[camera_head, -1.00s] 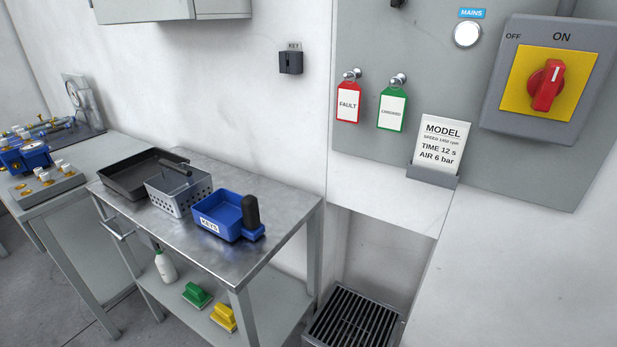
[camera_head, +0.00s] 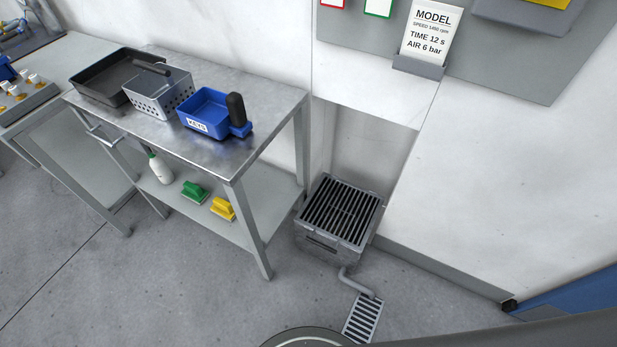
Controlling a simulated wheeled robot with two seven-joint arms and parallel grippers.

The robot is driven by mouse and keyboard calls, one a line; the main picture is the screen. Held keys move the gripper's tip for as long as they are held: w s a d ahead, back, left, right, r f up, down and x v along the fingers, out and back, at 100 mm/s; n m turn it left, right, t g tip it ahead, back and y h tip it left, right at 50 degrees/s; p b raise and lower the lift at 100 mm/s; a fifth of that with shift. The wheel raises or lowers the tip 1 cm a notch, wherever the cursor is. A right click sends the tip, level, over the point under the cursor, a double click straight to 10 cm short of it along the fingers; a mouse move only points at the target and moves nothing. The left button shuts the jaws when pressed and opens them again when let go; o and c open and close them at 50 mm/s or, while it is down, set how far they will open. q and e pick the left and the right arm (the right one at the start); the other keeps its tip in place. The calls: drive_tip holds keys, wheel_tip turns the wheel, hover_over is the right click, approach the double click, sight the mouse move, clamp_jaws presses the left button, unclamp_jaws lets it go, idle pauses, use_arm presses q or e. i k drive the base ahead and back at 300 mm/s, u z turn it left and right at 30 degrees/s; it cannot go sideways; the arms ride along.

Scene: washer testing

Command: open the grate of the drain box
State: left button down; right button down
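The drain box (camera_head: 326,250) is a grey metal box on the floor, in the recess to the right of the steel table. Its grate (camera_head: 341,211), with dark slots between parallel bars, lies flat over the top and looks closed. A grey pipe (camera_head: 357,283) runs from the box's front to a slotted floor drain (camera_head: 362,318). Neither of my grippers shows in the head view.
The steel table (camera_head: 218,158) stands close to the left of the drain box, with a blue KEYS bin (camera_head: 207,112), a perforated basket (camera_head: 163,97) and a dark tray (camera_head: 98,82) on it. Its lower shelf holds a bottle and two brushes. A wall rises at right; floor in front is open.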

sight(370, 193)
drive_tip(key=k, duration=0.5)
drive_tip(key=z, duration=1.95)
drive_tip(key=i, duration=1.1)
drive_tip(key=u, duration=2.2)
